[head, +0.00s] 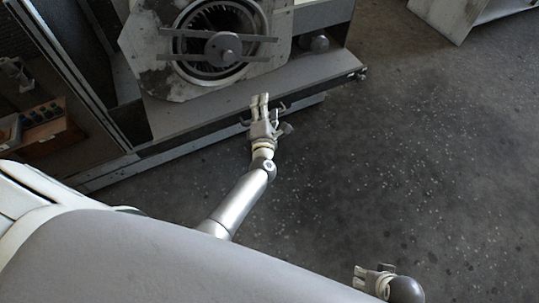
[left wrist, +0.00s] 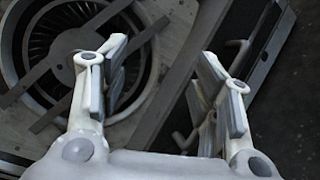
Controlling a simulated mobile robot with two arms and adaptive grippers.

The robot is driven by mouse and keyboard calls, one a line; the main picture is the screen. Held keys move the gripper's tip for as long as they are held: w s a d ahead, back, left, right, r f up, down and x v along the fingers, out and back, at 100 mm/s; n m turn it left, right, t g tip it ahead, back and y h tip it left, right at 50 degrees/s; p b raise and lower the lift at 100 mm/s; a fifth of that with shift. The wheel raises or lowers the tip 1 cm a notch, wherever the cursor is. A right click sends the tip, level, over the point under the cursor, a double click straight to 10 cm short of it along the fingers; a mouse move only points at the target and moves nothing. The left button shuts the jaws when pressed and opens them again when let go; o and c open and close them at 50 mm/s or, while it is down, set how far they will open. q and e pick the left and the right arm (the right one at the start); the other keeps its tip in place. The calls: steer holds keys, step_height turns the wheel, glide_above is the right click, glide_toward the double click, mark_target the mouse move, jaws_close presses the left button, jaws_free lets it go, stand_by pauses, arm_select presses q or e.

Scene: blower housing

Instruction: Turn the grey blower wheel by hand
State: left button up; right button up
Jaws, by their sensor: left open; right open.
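The grey blower wheel (head: 228,18), a ring of fins, sits in a round opening in a worn metal plate. Two bars and a round grey hub (head: 222,50) cross in front and hide part of it. My left gripper (head: 262,103) is open and empty, below and right of the wheel, apart from it, over the front of the base. In the left wrist view the wheel (left wrist: 38,38) fills the upper left, with nothing between the spread fingers (left wrist: 160,85) but the plate behind. My right gripper (head: 362,276) is open at the bottom right, far from the wheel.
The worn housing plate (head: 135,40) stands on a grey base with a long front rail (head: 170,155). A wooden box (head: 40,130) with dark round items is at the left. A pale cabinet (head: 455,15) is at the top right. The dark floor at the right is clear.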

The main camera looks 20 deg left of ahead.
arm_select(q)
steer(key=s+d+f+m+g+h+p, duration=0.3)
steer(key=s+d+f+m+h+p, duration=0.2)
steer(key=s+f+m, duration=0.5)
steer(key=shift+d+f+m+h, duration=0.4)
steer(key=shift+f+m+h, duration=0.1)
steer(key=shift+f+m, duration=0.65)
arm_select(e)
steer(key=shift+w+v, duration=0.2)
steer(key=shift+v, duration=0.7)
steer(key=shift+w+v, duration=0.25)
steer(key=shift+v, duration=0.7)
steer(key=shift+w+v, duration=0.2)
steer(key=shift+v, duration=0.7)
steer(key=shift+r, duration=0.2)
